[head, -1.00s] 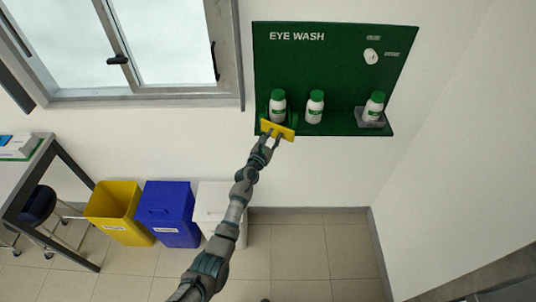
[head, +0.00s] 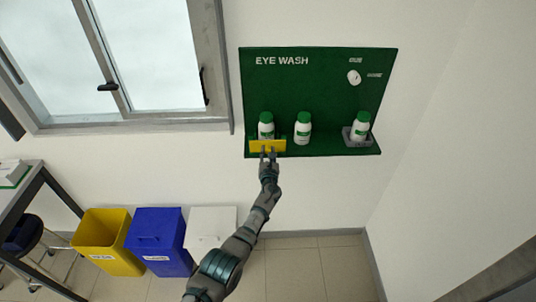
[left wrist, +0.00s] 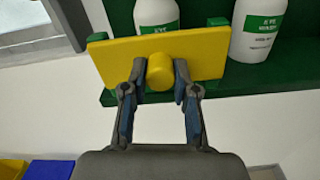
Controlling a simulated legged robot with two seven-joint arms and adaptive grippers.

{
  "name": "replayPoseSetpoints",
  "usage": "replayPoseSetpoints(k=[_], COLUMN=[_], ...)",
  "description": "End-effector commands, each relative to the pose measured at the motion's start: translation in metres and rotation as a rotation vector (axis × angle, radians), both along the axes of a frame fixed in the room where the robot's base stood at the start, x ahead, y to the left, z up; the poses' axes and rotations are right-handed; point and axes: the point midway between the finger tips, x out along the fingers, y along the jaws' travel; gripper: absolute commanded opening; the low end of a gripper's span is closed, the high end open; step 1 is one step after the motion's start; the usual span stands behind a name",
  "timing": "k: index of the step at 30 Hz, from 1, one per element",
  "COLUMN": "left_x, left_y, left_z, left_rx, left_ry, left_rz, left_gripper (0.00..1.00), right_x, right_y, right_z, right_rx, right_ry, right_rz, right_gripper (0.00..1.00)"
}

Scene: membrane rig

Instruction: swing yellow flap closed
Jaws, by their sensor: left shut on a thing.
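The yellow flap (head: 255,147) stands upright in front of the lower part of the left bottle (head: 266,126) on the green eye wash board. It lies roughly level in the head view. My left gripper (head: 269,155) is in front of it. In the left wrist view the flap (left wrist: 207,52) has a round yellow knob (left wrist: 160,72), and my left gripper (left wrist: 160,80) is shut on this knob from both sides. Green posts (left wrist: 97,37) show just behind the flap's ends; I cannot tell whether the flap touches them. My right gripper is not in view.
The green board (head: 320,85) also holds a middle bottle (head: 303,128) and a right bottle (head: 360,126) in a grey holder (head: 357,141). A window (head: 150,60) is at the left. Yellow (head: 108,245), blue (head: 160,240) and white (head: 208,225) bins stand below. Wall to the right is clear.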

Motion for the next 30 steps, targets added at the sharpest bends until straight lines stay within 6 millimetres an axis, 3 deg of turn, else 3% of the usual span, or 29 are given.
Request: replayPoseSetpoints(k=[17, 18, 21, 30], left_x=[0.0009, 0.001, 0.0009, 0.0004], left_y=[-0.0019, -0.0019, -0.0019, -0.0014], left_z=[0.0029, 0.003, 0.0028, 0.0012], left_rx=[-0.002, -0.002, -0.001, -0.001], left_ry=[-0.003, -0.003, -0.003, -0.001], left_rz=[0.02, 0.02, 0.02, 0.02], left_gripper=[0.0, 0.3, 0.54, 0.54], right_x=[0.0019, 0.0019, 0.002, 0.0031], right_y=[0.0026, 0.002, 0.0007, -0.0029], right_z=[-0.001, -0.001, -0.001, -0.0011], right_rx=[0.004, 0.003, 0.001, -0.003], right_ry=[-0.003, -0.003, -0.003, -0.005], right_rz=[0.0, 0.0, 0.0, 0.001], right_gripper=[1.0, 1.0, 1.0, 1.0])
